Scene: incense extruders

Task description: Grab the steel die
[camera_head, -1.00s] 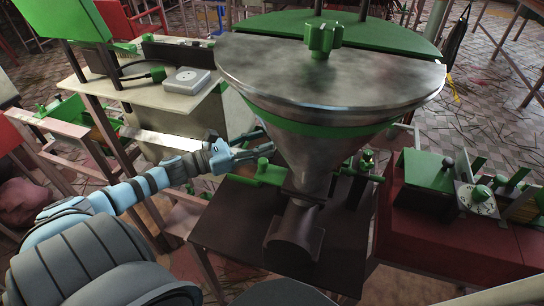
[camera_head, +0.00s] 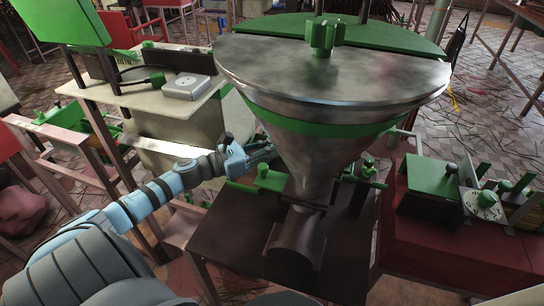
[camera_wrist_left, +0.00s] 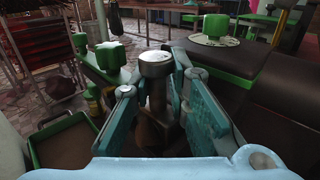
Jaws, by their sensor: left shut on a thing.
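The steel die (camera_wrist_left: 156,64) is a short upright metal cylinder with a bright round top, in the middle of the left wrist view. My left gripper (camera_wrist_left: 162,90) has a teal finger on each side of it and is shut on it. In the head view my left gripper (camera_head: 264,152) reaches in from the left to the near left side of the big steel hopper (camera_head: 300,160). I cannot make out the die in the head view. My right gripper is not in view.
The hopper stands over a dark table (camera_head: 225,235) with green clamps (camera_head: 272,180). A red bench (camera_head: 430,235) with a green box (camera_head: 428,173) is to the right. A pale table (camera_head: 150,92) with a white device (camera_head: 186,88) is at the back left.

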